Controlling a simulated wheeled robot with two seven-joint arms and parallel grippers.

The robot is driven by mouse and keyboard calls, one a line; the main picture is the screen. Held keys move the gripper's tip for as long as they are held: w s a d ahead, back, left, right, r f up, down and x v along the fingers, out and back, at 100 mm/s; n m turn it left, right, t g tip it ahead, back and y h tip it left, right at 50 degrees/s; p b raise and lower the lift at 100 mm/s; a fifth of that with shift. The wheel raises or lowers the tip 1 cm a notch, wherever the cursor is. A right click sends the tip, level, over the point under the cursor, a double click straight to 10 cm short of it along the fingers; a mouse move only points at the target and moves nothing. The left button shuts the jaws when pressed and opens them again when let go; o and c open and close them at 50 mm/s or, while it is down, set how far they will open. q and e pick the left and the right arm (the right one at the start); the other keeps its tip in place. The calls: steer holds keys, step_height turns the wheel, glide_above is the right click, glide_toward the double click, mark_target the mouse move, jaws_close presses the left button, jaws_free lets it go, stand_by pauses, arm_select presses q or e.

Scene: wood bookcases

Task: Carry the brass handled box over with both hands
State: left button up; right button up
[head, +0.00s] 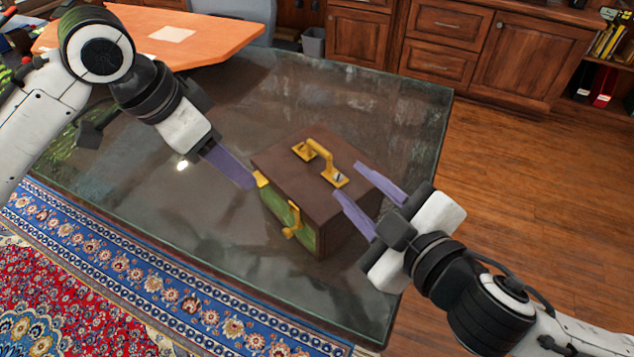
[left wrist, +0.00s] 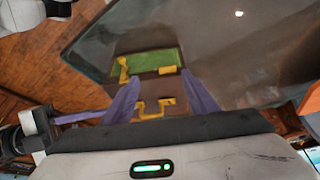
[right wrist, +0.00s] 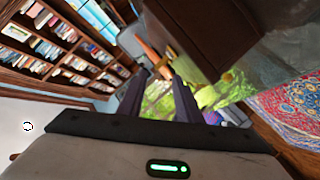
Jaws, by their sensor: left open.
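The brown box (head: 312,205) has a brass handle (head: 322,158) on top, brass fittings and a green front panel. It sits upright on a dark, glossy table. My left gripper (head: 249,183) is at the box's left side, its fingertips close to a brass corner; I cannot tell whether they touch. In the left wrist view its fingers (left wrist: 162,77) are apart, with the box (left wrist: 150,90) showing beyond them. My right gripper (head: 347,179) has its fingers spread at the box's right edge, with nothing clearly held. The right wrist view shows the box's dark side (right wrist: 195,30).
The table (head: 215,235) has bare space left of and behind the box. An orange desk (head: 215,42) stands beyond it, with wooden cabinets (head: 440,45) at the back. A patterned rug (head: 100,290) lies at front left, and wood floor (head: 540,175) at right.

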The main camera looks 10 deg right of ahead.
mark_target(325, 154)
arm_select(q)
steer(key=shift+w+a+r, duration=0.25)
steer(key=shift+r, duration=0.25)
steer(key=shift+w+a+r, duration=0.25)
steer(key=shift+r, duration=0.25)
arm_select(e)
steer(key=shift+w+a+r+n, duration=0.15)
steer(key=shift+w+r+n, duration=0.15)
steer(key=shift+r, duration=0.1)
steer(key=shift+s, duration=0.1)
steer(key=x, duration=1)
steer(key=shift+w, duration=0.25)
arm_select(q)
steer(key=x, duration=1)
steer(key=shift+f, duration=0.15)
